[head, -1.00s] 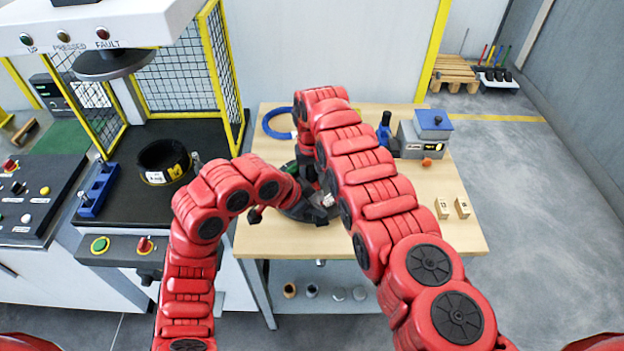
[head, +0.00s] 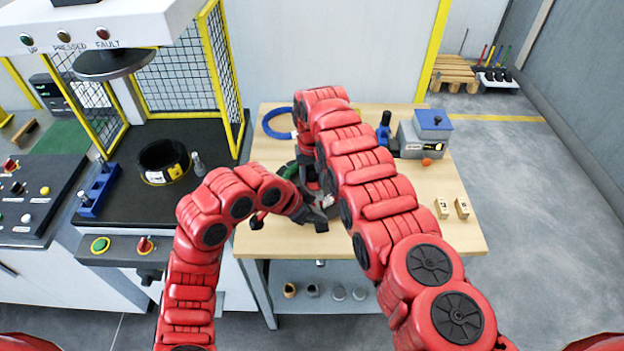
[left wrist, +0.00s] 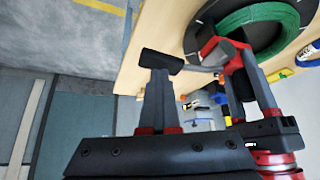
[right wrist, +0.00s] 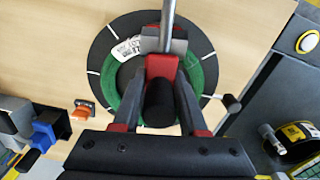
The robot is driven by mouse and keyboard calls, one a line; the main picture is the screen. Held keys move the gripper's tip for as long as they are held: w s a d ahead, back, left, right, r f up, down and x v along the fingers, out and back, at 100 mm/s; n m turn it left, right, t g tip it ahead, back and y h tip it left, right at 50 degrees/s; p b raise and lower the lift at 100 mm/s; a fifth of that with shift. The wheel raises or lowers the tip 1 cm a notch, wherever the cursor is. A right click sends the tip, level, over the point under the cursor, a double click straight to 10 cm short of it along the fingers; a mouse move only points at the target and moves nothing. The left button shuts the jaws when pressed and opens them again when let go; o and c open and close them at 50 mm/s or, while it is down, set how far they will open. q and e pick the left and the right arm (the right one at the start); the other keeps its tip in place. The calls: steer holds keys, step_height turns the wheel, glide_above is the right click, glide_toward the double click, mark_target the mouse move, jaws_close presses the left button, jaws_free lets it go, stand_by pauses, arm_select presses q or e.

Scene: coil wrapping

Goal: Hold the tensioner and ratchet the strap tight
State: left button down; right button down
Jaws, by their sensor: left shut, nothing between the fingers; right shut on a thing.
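A green coil (right wrist: 206,72) lies on a dark round disc with white marks (right wrist: 100,52) on the wooden table. A tensioner with a red body (right wrist: 160,66) stands over the coil. My right gripper (right wrist: 160,88) is shut on the tensioner; in the head view my right arm mostly hides it. My left gripper (head: 320,214) is low beside the disc's near right side, shut with nothing held. In the left wrist view, a grey lever with a black handle (left wrist: 162,60) reaches from the tensioner's red part (left wrist: 222,46) across the fingertips. Contact there is unclear.
A blue ring (head: 276,124) lies at the table's back left. A press with yellow mesh guards (head: 184,72) and a black coil (head: 163,161) stands left.

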arm_select(q)
steer(key=shift+w+a+f, duration=0.1)
steer(key=shift+w+f, duration=0.05)
steer(key=shift+f, duration=1.15)
arm_select(e)
steer(key=shift+s+f, duration=0.1)
steer(key=shift+f, duration=0.05)
arm_select(q)
steer(key=shift+r, duration=2.35)
arm_select(e)
steer(key=c, duration=0.9)
jaws_free()
arm_select(q)
step_height(320, 180, up, 5)
steer(key=shift+w+f, duration=0.1)
steer(key=shift+w, duration=0.05)
arm_select(e)
steer(key=o, duration=0.5)
steer(key=shift+w, duration=0.25)
steer(key=shift+o, duration=0.2)
